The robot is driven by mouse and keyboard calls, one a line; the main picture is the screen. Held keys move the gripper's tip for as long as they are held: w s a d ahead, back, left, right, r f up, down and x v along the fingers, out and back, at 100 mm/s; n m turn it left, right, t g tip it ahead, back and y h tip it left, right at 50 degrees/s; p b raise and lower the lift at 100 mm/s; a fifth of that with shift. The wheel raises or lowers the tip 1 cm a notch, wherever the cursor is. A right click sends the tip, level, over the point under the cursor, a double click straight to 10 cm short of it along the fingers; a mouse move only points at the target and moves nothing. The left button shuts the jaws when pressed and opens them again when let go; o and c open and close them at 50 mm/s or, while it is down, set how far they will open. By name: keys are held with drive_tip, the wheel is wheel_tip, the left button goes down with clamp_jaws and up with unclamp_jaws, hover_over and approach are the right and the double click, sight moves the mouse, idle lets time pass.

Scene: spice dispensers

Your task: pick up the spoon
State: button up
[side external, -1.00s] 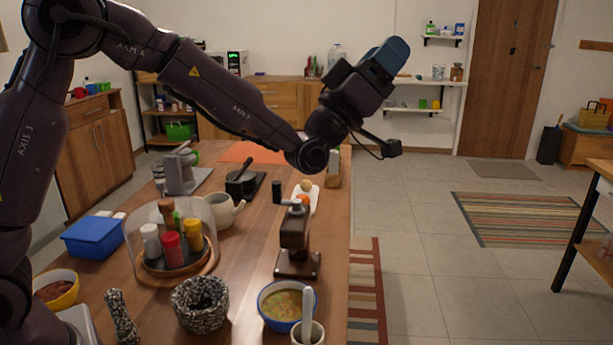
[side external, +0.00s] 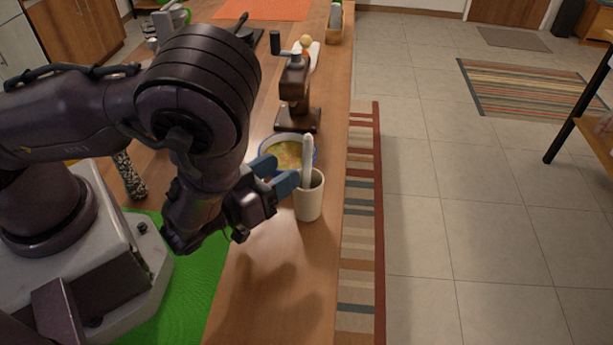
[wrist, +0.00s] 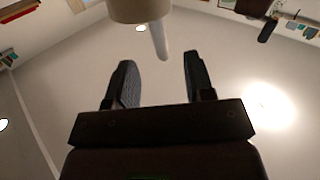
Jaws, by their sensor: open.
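The spoon (side external: 307,160) is pale and stands upright, slightly tilted, in a cream cup (side external: 309,205) near the table's right edge. Its lower end is hidden inside the cup. My gripper (side external: 284,171) has blue fingers and is open, just left of the spoon at handle height. In the wrist view, the spoon's handle (wrist: 160,40) comes from the cup (wrist: 139,9) at the top, and its end lies near the gap between the open fingertips (wrist: 159,60). Nothing is held.
A blue-rimmed soup bowl (side external: 290,139) sits just behind the cup, close to my fingers. A brown grinder (side external: 297,85) stands behind the bowl. A patterned dark pestle (side external: 130,177) is to the left. The wooden table (side external: 285,295) in front of the cup is clear.

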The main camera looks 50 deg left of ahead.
sight(304, 157)
drive_tip(key=w, duration=0.6)
drive_tip(key=shift+w+a, duration=0.25)
drive_tip(key=shift+w, duration=0.15)
clamp_jaws()
